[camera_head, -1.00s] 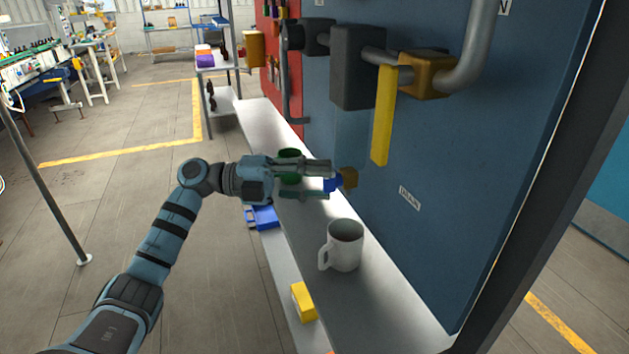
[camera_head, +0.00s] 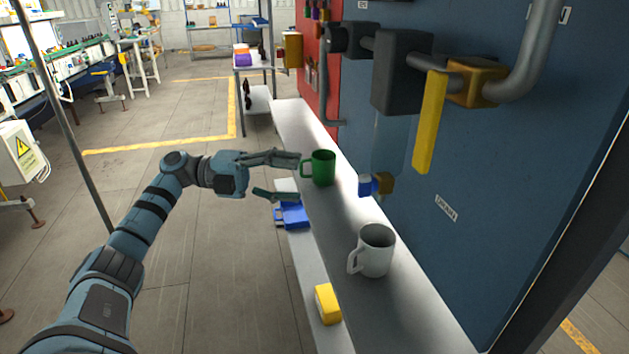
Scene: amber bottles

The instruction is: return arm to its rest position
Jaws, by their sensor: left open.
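My left gripper (camera_head: 284,176) is open and empty, in the middle of the head view. Its fingers point right, over the left edge of the shelf. The upper finger ends close to the handle of a green mug (camera_head: 323,169); I cannot tell whether they touch. My left arm (camera_head: 140,225) reaches in from the lower left. A small blue-and-white knob (camera_head: 367,185) on a brass fitting (camera_head: 385,184) sticks out of the blue panel, apart from the gripper. My right gripper is not in view.
A white mug (camera_head: 373,252) stands upright on the grey shelf (camera_head: 400,310). A lower ledge holds a blue object (camera_head: 292,214) and a yellow block (camera_head: 327,304). Pipes and a yellow lever (camera_head: 430,122) project from the blue panel (camera_head: 480,215). The floor left of the shelf is clear.

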